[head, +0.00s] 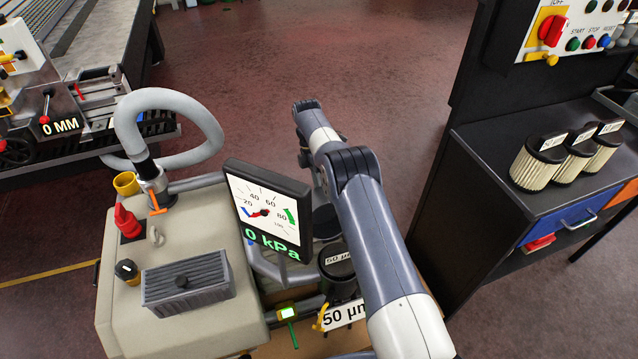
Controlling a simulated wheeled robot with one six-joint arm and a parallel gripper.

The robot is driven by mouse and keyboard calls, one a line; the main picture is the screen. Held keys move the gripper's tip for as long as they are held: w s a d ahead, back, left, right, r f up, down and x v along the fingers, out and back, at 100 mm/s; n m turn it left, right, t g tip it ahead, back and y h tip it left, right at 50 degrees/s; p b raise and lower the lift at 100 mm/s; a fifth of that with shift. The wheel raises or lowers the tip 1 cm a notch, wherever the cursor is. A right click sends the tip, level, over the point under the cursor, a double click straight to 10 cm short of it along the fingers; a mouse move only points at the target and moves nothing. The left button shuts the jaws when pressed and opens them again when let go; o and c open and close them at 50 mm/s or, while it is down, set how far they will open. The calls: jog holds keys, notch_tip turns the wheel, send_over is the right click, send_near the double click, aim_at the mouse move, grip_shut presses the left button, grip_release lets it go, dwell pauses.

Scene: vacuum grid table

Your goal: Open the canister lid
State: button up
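The canister (340,284) is a dark round vessel beside the pump unit, at the lower middle of the head view. Its round black top (335,258) carries a small white label with a number and µm. A larger "50 µm" plate (345,315) is at its front, with a yellow latch-like part (319,319) beside it. A dark round part (325,222) shows just behind the canister; I cannot tell whether it is a lid. My arm passes right of the canister and hides part of it. My gripper's fingers are not visible.
The gauge panel (266,207) reads 0 kPa, close left of my arm. The beige pump unit (200,325) bears a red knob (127,221), an orange-handled valve (155,200) and a grey hose (205,125). Several spare filters (537,166) stand on the dark cabinet at right.

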jog(key=shift+s, duration=0.1)
notch_tip(320, 180, up, 10)
jog(key=p, duration=0.3)
jog(key=shift+c, duration=0.5)
